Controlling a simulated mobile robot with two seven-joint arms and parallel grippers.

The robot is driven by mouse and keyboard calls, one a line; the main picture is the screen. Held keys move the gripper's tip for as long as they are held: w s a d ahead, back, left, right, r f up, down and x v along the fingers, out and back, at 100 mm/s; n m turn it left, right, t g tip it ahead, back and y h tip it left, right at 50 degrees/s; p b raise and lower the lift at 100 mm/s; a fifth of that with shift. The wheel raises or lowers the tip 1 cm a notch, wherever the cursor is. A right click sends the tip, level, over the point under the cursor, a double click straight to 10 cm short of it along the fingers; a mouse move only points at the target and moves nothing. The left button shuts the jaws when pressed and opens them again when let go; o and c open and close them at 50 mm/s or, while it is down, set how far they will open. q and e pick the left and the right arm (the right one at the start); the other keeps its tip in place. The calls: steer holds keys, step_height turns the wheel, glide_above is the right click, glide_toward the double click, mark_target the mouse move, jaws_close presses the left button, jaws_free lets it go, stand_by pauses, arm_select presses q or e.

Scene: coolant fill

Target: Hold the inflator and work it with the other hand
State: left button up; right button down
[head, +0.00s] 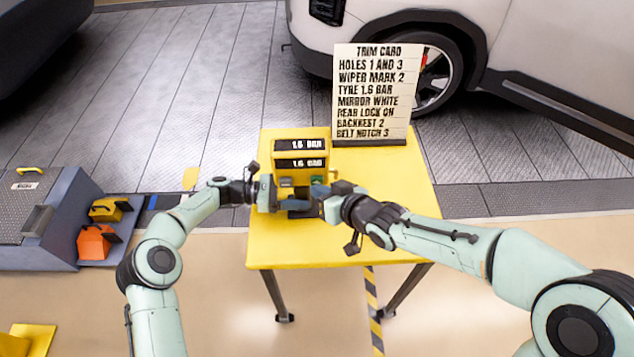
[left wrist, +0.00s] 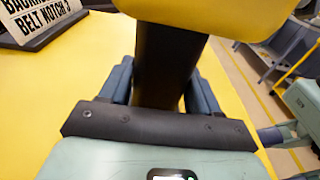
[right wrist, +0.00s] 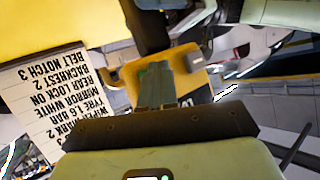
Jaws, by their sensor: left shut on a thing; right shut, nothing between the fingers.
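The inflator (head: 301,172) is a yellow unit with two dark displays, both reading 1.6 BAR, above the yellow table. My left gripper (head: 290,204) is shut on its dark grip below the yellow body. In the left wrist view the dark grip (left wrist: 168,65) sits between the blue fingers. In the right wrist view the closed fingers lie over the yellow inflator face (right wrist: 130,75). Whether the fingertips touch a button is hidden.
The yellow table (head: 400,195) has free room right of the inflator. A trim card (head: 375,95) stands at its back, reading TYRE 1.6 BAR. A white car (head: 500,50) is behind. Orange and yellow items (head: 95,242) sit on a grey unit at left.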

steer(key=shift+s, duration=0.85)
steer(key=s, duration=0.5)
stand_by(1.4)
arm_select(q)
steer(key=o, duration=1)
